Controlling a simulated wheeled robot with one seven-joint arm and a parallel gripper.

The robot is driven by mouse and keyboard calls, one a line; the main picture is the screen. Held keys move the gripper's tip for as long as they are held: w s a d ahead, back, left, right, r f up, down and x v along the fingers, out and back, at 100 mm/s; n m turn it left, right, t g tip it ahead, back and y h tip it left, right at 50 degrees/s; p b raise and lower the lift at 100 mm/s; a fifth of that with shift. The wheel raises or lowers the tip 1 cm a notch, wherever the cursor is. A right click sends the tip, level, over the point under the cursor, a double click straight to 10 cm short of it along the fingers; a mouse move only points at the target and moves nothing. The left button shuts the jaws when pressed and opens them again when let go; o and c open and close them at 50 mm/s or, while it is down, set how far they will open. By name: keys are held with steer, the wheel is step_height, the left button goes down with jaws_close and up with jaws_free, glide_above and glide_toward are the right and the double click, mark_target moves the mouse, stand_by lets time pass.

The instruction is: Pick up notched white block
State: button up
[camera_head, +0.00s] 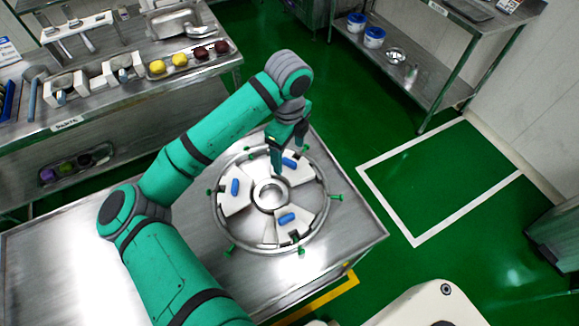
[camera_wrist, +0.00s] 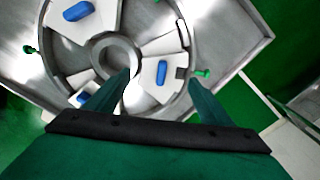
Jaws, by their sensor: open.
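Three white wedge-like blocks with blue handles lie inside a round metal ring (camera_head: 219,221) on a steel table. The block below my gripper is at the ring's upper right (camera_head: 301,176); in the wrist view this white block (camera_wrist: 148,80) shows a dark notch-like gap at its outer edge. The other blocks are at the left (camera_head: 231,207) and lower right (camera_head: 300,228); I cannot tell whether they are notched. My gripper (camera_head: 288,158) is open and empty. In the wrist view its fingers (camera_wrist: 160,79) lie on either side of the upper-right block, seemingly above it.
A round hub (camera_head: 259,194) sits at the ring's centre. Several green knobs (camera_head: 335,197) stick out around the rim. A parts bench (camera_head: 105,112) with tools and trays stands at upper left. A steel shelf (camera_head: 430,85) stands at upper right. The green floor between is clear.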

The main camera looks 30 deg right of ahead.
mark_target(288, 162)
step_height(288, 162, down, 5)
steer(key=shift+s+a+r, duration=0.1)
steer(key=shift+a, duration=0.05)
steer(key=shift+c, duration=0.4)
steer(key=c, duration=1.3)
